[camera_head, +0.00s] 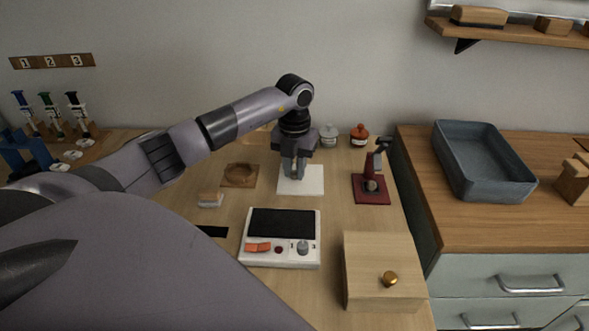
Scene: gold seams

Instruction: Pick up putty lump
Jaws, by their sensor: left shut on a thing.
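My left gripper (295,176) reaches down over a white square tile (314,187) near the back middle of the table. Its fingers are closed together just above or at the tile, shut on a small lump that they mostly hide. I take this to be the putty lump, but its outline and colour are not clear. I cannot tell whether it still touches the tile. My right gripper is not in view.
A white device with a dark plate (283,223) and a wooden box with a brass knob (376,262) stand in front. A red-based stand (371,190) is to the right. Two small lidded jars stand behind. A blue-grey tray (484,165) sits on the right-hand counter.

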